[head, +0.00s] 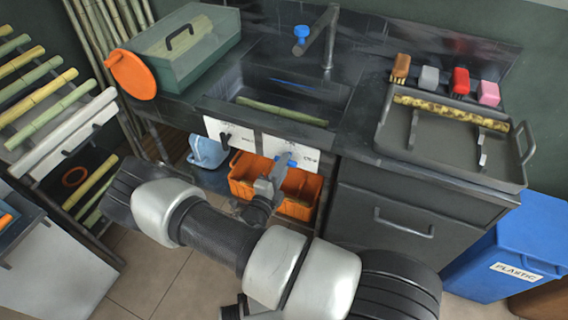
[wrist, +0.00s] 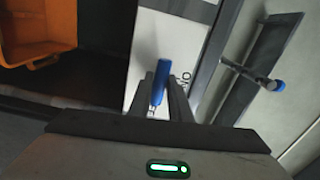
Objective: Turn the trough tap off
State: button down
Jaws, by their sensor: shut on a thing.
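A white panel (head: 305,155) sits on the front of the trough, with small dark lettering I cannot read. It also shows in the wrist view (wrist: 172,45). My gripper (head: 279,170) is at this panel, shut on a blue lever (wrist: 160,80) that stands out between its fingers. Only a little of the blue shows in the head view. A grey spout with a blue knob (head: 301,33) rises behind the trough (head: 340,105). A thin blue streak (head: 290,83) lies in the trough, above a green cane stalk (head: 282,111).
An orange crate (head: 245,178) stands under the trough, close to my gripper. A second white panel (head: 229,134) with a dark lever is to the left. A grey tray (head: 455,140) and several brushes are right; a green box (head: 185,50) is left.

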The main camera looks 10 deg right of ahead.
jog(key=shift+n, duration=0.6)
jog(key=c, duration=1.7)
grip_release()
jog(key=shift+c, duration=0.2)
jog(key=p+v, duration=0.1)
jog(key=v, duration=1.6)
jog(key=shift+s, duration=0.2)
jog(key=shift+a, duration=0.1)
